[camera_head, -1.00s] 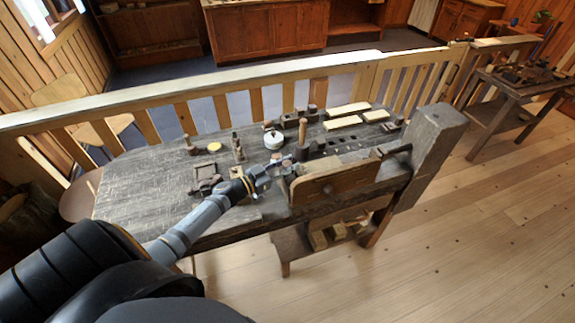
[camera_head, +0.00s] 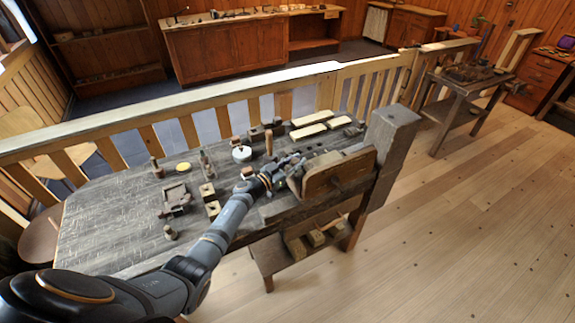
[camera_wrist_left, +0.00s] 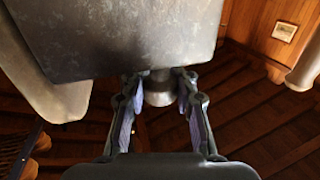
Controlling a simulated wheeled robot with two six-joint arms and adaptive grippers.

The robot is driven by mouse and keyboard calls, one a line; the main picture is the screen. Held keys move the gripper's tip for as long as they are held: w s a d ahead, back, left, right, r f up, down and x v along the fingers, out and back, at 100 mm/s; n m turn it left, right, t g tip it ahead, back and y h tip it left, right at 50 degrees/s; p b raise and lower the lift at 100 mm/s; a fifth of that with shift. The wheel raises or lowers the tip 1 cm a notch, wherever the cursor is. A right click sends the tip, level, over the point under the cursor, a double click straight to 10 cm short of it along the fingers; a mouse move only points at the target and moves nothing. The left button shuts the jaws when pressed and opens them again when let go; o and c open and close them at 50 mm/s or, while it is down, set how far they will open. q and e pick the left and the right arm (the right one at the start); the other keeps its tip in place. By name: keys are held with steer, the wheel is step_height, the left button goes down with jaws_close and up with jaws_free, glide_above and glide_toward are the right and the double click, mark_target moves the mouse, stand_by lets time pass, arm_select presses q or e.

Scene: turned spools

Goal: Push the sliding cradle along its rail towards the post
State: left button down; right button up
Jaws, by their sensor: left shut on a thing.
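The cradle, as I take it, is the brown board with a rounded top (camera_head: 342,174) at the front right of the bench in the head view. The post (camera_head: 391,132) is the thick grey upright at the bench's right end; the board's right end meets or overlaps it in the picture. My left gripper (camera_head: 284,178) is at the board's left end. In the left wrist view its fingers (camera_wrist_left: 159,106) are closed around a short grey knob (camera_wrist_left: 158,88) below a large grey block (camera_wrist_left: 120,38). I cannot tell which part that block is. My right gripper is not in view.
The grey bench top (camera_head: 105,215) holds a white round pot (camera_head: 241,153), an upright peg (camera_head: 268,143), pale boards (camera_head: 311,118) and several small wooden pieces. A railing (camera_head: 165,128) runs behind. The floor at the right is open.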

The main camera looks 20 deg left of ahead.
arm_select(q)
steer(key=shift+w+d, duration=0.1)
steer(key=shift+d, duration=0.1)
steer(key=c, duration=1.1)
jaws_free()
steer(key=shift+c, duration=0.2)
steer(key=shift+o, duration=0.8)
steer(key=v, duration=1.2)
steer(key=shift+a+r, duration=0.1)
